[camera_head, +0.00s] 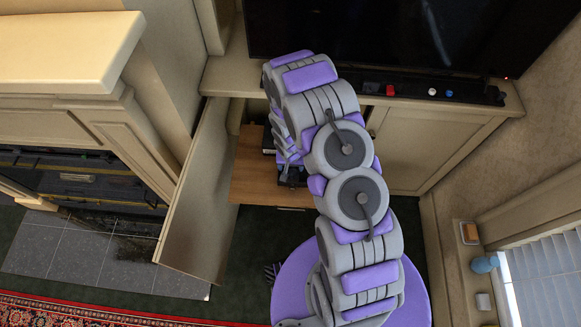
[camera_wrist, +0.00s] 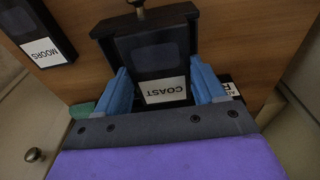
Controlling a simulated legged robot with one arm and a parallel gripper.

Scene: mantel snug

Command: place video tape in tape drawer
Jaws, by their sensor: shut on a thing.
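My gripper (camera_wrist: 166,88) has its blue fingers shut on the sides of a black video tape (camera_wrist: 156,52) with a white label reading COAST. The tape is over a wooden surface (camera_wrist: 240,42), which looks like the drawer's floor; I cannot tell whether it touches it. In the head view the wooden drawer (camera_head: 255,181) shows inside the open cabinet, left of my arm. My gripper (camera_head: 291,176) is mostly hidden there among arm links, and the held tape cannot be made out.
A black tape labelled MOORS (camera_wrist: 38,32) lies on the wood at left. Another labelled tape (camera_wrist: 230,88) is partly hidden at right. A dark frame with a knob (camera_wrist: 140,13) lies beyond the held tape. The open cabinet door (camera_head: 203,200) stands left; a television (camera_head: 400,35) is above.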

